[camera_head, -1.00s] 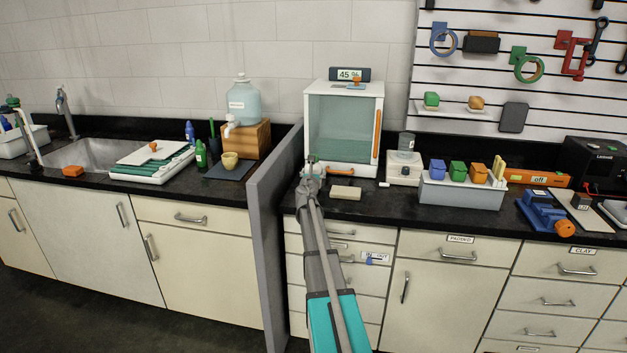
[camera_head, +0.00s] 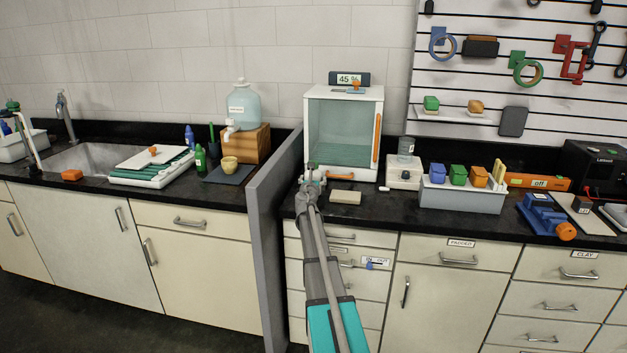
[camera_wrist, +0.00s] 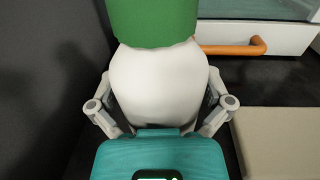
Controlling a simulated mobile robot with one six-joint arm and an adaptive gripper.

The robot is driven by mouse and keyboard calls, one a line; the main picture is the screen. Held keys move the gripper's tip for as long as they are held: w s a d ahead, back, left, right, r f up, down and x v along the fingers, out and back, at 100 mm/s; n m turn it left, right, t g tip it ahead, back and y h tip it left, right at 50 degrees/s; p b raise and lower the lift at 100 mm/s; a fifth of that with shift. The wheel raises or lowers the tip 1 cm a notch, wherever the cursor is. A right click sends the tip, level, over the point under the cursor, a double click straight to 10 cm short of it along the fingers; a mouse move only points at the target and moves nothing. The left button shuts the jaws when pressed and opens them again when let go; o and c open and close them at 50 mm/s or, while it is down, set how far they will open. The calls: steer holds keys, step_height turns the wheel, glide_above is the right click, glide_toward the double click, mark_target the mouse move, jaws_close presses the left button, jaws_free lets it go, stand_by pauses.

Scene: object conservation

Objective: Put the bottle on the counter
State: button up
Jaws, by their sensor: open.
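A white, rounded bottle (camera_wrist: 158,85) with a green upper part (camera_wrist: 153,20) fills the middle of the wrist view. In the head view, a small green and white shape, likely the same bottle (camera_head: 310,170), shows at the end of my arm, on or just over the counter (camera_head: 400,214) in front of the glass-door cabinet. My gripper (camera_wrist: 160,108) is open, with a finger on each side of the white body. Its fingertips are hidden behind the bottle, and I cannot tell whether they touch it.
The glass-door cabinet (camera_head: 342,130) with an orange handle stands right behind. A grey divider panel (camera_head: 268,230) is close on the left. A beige block (camera_head: 345,197) lies just right of my gripper. A grey bin (camera_head: 460,197) with coloured boxes stands further right.

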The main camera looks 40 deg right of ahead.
steer(key=shift+r, duration=0.15)
steer(key=v, duration=1.2)
stand_by(0.7)
steer(key=shift+s+a+m, duration=0.2)
steer(key=shift+a+m, duration=0.25)
steer(key=shift+m, duration=0.05)
steer(key=s+a+f+m+g+y, duration=0.4)
steer(key=s+a+f+m, duration=0.2)
steer(key=a, duration=0.8)
steer(key=s+a+f+m+g+y, duration=0.4)
steer(key=s+a+f+m, duration=0.2)
steer(key=a+m, duration=0.5)
steer(key=s+a+f+m+g+y, duration=0.4)
steer(key=s+a+f+m, duration=0.2)
steer(key=a, duration=1.2)
steer(key=s+m, duration=0.2)
steer(key=s, duration=0.2)
steer(key=shift+f+m+g+y, duration=0.25)
steer(key=shift+m+g+y, duration=0.15)
